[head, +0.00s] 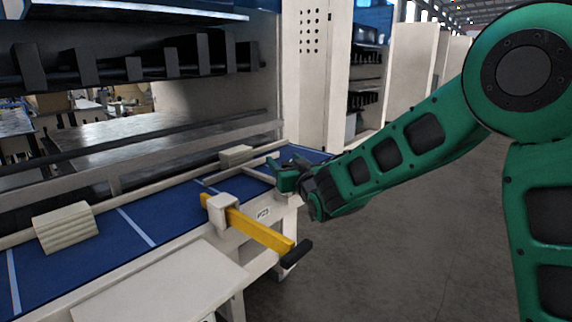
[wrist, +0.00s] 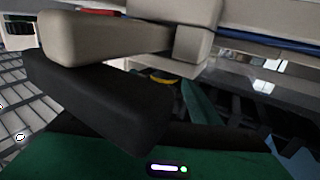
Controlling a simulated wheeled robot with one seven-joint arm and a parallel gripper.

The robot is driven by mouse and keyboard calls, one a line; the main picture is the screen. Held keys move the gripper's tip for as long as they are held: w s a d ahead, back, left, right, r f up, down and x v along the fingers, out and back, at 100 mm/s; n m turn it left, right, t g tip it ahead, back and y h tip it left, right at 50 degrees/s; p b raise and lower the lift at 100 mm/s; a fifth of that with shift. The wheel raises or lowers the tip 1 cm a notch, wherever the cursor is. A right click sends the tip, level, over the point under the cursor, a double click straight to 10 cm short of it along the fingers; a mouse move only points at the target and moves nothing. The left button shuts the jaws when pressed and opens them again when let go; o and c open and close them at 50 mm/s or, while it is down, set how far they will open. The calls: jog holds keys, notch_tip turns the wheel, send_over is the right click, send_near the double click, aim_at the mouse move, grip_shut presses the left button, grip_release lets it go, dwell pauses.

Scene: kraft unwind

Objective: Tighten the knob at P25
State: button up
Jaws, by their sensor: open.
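A yellow bar (head: 258,230) runs through a beige block (head: 221,213) on the front edge of the blue-topped table and sticks out toward me. A black grip or knob (head: 296,253) sits on its near end. A small label plate (head: 263,213) on the table's front edge seems to read P25. My green gripper (head: 283,172) is open over the table edge, behind and right of the block, apart from the black knob. In the wrist view a dark bar (wrist: 100,95) and a beige block (wrist: 103,40) fill the left; I cannot tell what the dark bar belongs to.
The blue table top (head: 105,245) carries wooden blocks, one at the left (head: 64,227) and one farther back (head: 236,154). A white panel (head: 165,285) stands at the front left. A large machine with dark rollers rises behind. The grey floor (head: 400,250) at the right is clear.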

jog(key=c, duration=1.1)
jog(key=shift+o, duration=0.2)
jog(key=shift+d+m+t+h, duration=0.1)
jog(key=shift+m+t+h, duration=0.4)
jog(key=shift+h, duration=0.4)
jog(key=shift+w+d+m+h, duration=0.1)
jog(key=shift+d+m+h, duration=0.05)
jog(key=shift+m+h, duration=0.65)
jog(key=shift+d+r+m+t+h, duration=0.1)
jog(key=shift+d+m+h, duration=0.1)
jog(key=shift+m+h, duration=0.55)
jog(key=shift+d+m+t+h, duration=0.1)
jog(key=shift+d+m+h, duration=0.15)
jog(key=shift+h, duration=0.85)
jog(key=shift+d+r+m+t+h, duration=0.15)
jog(key=shift+m+h, duration=0.45)
jog(key=shift+h, duration=0.35)
jog(key=shift+d+h, duration=0.1)
jog(key=shift+h, duration=0.2)
jog(key=o, duration=1.1)
jog(key=shift+f, duration=0.15)
jog(key=shift+c, duration=0.2)
